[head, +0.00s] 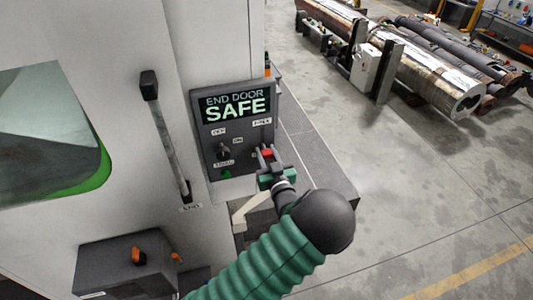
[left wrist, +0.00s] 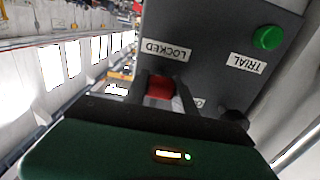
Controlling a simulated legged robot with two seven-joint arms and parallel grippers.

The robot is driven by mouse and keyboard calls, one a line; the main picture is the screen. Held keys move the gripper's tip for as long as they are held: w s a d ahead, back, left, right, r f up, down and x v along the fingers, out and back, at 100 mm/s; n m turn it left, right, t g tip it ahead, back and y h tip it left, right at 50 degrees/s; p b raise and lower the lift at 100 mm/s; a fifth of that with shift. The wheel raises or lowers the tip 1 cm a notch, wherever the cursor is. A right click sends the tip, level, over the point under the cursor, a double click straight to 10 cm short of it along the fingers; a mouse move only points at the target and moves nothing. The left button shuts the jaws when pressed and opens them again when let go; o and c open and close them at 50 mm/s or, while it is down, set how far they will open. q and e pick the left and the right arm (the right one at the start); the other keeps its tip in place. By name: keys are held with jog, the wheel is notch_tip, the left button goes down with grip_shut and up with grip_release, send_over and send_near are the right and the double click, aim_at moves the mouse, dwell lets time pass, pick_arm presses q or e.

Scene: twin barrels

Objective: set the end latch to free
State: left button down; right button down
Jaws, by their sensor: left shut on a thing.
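The end latch shows as a red grip (head: 267,154) at the right side of a dark control panel (head: 209,158). It also shows in the left wrist view (left wrist: 160,87), below the "LOCKED" label (left wrist: 166,50) in that upside-down picture. My left gripper (head: 267,157) is shut on the red grip, with a finger on either side. In the left wrist view the gripper body covers the lower part of the panel. Another label beside the grip is mostly hidden, so I cannot read it. My right gripper is not in view.
The panel display (head: 235,106) reads "END DOOR SAFE". A black knob (head: 223,150) and a green button (head: 226,174) sit left of the latch. A long door handle (head: 168,140) stands further left. A box with an orange knob (head: 137,256) is below.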

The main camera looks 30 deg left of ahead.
aim_at(263, 129)
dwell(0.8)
pick_arm(q)
notch_tip(263, 129, up, 6)
jog(key=shift+f+p, duration=0.1)
jog(key=shift+p, duration=1.15)
jog(key=shift+w+r, duration=0.1)
jog(key=shift+r, duration=0.3)
jog(key=c, duration=1)
grip_release()
jog(key=shift+d, duration=0.1)
jog(key=shift+f, duration=0.1)
